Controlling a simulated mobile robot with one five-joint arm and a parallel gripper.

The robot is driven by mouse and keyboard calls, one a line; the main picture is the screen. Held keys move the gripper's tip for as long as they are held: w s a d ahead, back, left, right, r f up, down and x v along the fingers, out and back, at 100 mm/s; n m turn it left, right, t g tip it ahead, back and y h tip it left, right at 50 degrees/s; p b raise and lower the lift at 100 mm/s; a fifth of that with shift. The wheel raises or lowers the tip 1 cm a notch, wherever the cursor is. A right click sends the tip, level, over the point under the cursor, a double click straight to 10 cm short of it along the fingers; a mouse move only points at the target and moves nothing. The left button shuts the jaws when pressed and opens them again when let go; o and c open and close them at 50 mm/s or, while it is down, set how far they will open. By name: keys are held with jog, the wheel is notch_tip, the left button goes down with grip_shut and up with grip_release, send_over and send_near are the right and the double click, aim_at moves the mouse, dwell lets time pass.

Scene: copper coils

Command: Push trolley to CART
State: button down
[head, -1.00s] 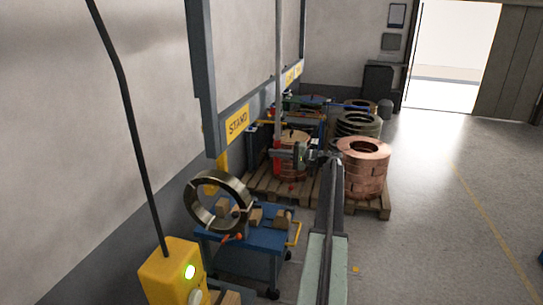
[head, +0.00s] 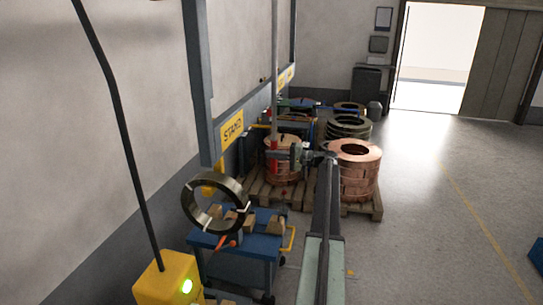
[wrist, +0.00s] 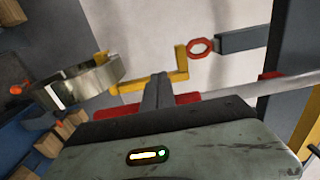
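A low blue trolley (head: 262,246) with wooden blocks and a yellow handle (head: 292,238) stands at lower centre-left in the head view. A dark metal coil (head: 190,208) stands upright on it. In the wrist view, the coil (wrist: 75,85) and part of the blue trolley (wrist: 38,152) show at left. My gripper (head: 303,153) is beyond the trolley, apart from it, in front of the copper coils. In the wrist view its fingers (wrist: 158,88) look closed together with nothing visible between them. No sign reading CART is legible.
A yellow STAND sign (head: 232,129) hangs on a grey frame by the left wall. A yellow box (head: 168,280) with a green light is at lower left. Copper coils (head: 358,180) stand on a pallet (head: 366,208) ahead.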

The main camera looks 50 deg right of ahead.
jog(key=shift+a, duration=0.15)
jog(key=s+a+v, duration=0.1)
jog(key=a+v, duration=0.1)
jog(key=v, duration=1)
jog(key=shift+s+a, duration=0.2)
jog(key=shift+a, duration=0.05)
dwell(0.5)
jog(key=shift+r, duration=0.1)
